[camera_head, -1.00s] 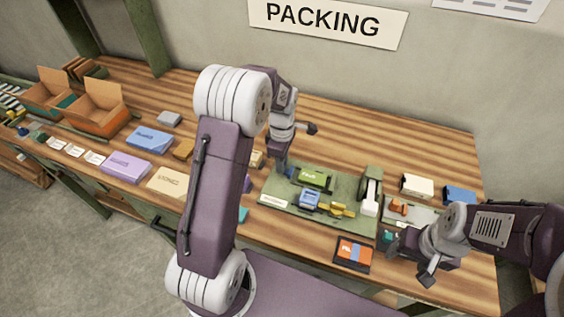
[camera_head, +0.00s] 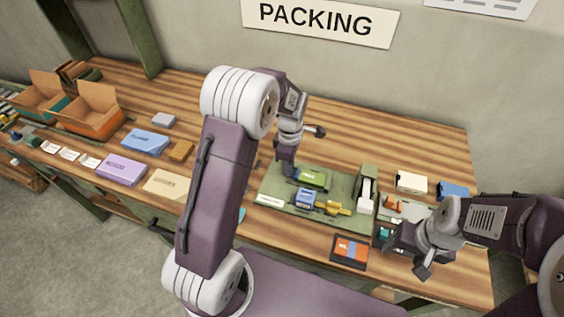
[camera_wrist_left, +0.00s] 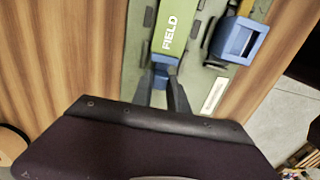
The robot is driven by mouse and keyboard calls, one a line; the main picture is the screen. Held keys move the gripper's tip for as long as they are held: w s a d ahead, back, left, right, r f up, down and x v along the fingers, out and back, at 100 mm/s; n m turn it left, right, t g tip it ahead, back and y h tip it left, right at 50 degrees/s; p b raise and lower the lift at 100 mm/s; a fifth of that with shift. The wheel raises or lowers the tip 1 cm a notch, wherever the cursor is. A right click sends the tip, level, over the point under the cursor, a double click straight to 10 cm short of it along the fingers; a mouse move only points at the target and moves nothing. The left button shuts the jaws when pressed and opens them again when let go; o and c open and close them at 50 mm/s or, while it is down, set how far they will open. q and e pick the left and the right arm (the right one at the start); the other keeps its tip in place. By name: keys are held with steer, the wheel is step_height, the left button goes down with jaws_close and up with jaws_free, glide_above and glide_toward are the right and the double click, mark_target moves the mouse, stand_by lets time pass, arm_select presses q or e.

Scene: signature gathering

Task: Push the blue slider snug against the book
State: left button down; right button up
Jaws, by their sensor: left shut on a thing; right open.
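The green book (camera_head: 312,177), marked FIELD in the left wrist view (camera_wrist_left: 170,30), lies on a green board (camera_head: 275,187). The blue slider (camera_wrist_left: 161,69) is at the book's near end in the left wrist view, very close to it or touching; I cannot tell which. My left gripper (camera_wrist_left: 162,92) is shut on the blue slider, its fingers on either side. In the head view my left gripper (camera_head: 287,170) is at the book's left end and hides most of the slider. My right gripper (camera_head: 394,247) is open at the table's front right.
A blue holder (camera_head: 305,198) and a yellow piece (camera_head: 338,208) are in front of the book. A grey and white press-like device (camera_head: 367,189) stands at the board's right end. An orange and blue card (camera_head: 350,250) lies in front. The table behind is clear.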

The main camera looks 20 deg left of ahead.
arm_select(q)
steer(key=shift+d, duration=0.1)
steer(key=c, duration=1.5)
jaws_free()
steer(key=shift+o, duration=1.1)
steer(key=shift+d, duration=0.25)
steer(key=shift+a+r, duration=0.1)
steer(key=shift+r, duration=0.3)
step_height(320, 180, up, 8)
steer(key=shift+r, duration=0.2)
